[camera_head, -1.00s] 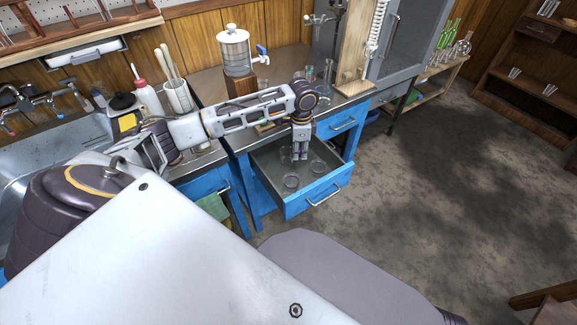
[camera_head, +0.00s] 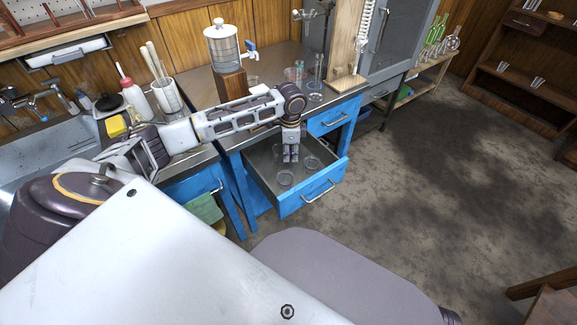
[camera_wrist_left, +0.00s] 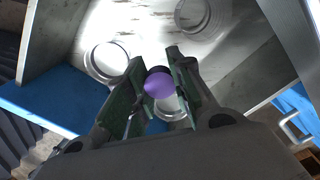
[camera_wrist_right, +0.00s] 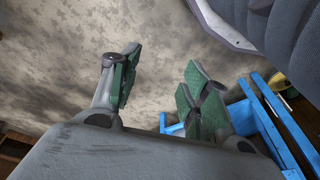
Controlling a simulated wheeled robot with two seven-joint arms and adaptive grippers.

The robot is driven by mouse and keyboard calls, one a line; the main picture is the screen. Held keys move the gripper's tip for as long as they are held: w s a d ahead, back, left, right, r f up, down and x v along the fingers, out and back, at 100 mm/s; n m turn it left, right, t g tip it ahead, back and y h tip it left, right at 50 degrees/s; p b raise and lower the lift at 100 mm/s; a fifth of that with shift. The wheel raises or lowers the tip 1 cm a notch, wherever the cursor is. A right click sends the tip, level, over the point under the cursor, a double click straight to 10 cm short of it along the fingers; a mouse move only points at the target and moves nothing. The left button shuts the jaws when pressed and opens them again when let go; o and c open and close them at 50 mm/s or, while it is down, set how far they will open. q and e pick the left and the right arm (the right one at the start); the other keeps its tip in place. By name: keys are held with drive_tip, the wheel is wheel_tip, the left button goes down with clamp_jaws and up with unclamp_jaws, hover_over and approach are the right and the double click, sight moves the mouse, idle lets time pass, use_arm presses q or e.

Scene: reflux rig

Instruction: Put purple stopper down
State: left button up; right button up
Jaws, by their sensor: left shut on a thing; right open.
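The purple stopper (camera_wrist_left: 159,84) is between the fingers of my left gripper (camera_wrist_left: 160,88), which is shut on it. In the head view my left gripper (camera_head: 290,156) points down into the open blue drawer (camera_head: 325,184); the stopper cannot be made out there. In the left wrist view the stopper is above the drawer floor, with round glass pieces below and around it. Whether it touches anything below is hard to tell. My right gripper (camera_wrist_right: 158,88) is open and empty in the right wrist view, with floor behind it.
A glass dish (camera_head: 285,178) lies in the drawer near its front, and another (camera_head: 312,163) lies to its right. The drawer walls stand close around my left gripper. A clear dispenser (camera_head: 222,47) on a wooden block, glassware and a wooden stand (camera_head: 346,40) are on the counter.

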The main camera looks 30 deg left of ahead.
use_arm(q)
wheel_tip(320, 180, down, 3)
drive_tip(key=shift+r+b, duration=0.15)
drive_tip(key=shift+b, duration=0.2)
drive_tip(key=shift+f, duration=0.5)
use_arm(e)
drive_tip(key=shift+w+a+r+t, duration=0.1)
drive_tip(key=shift+w+r+t, duration=0.05)
drive_tip(key=shift+r, duration=0.4)
drive_tip(key=shift+w+a+r+t, duration=0.1)
drive_tip(key=shift+r+t, duration=0.05)
drive_tip(key=shift+r, duration=0.4)
drive_tip(key=shift+f, duration=0.15)
use_arm(q)
drive_tip(key=shift+f+b, duration=0.35)
drive_tip(key=shift+f, duration=0.25)
drive_tip(key=shift+f+b, duration=0.35)
drive_tip(key=shift+f, duration=0.95)
use_arm(e)
wheel_tip(320, 180, up, 2)
drive_tip(key=shift+s+a, duration=0.15)
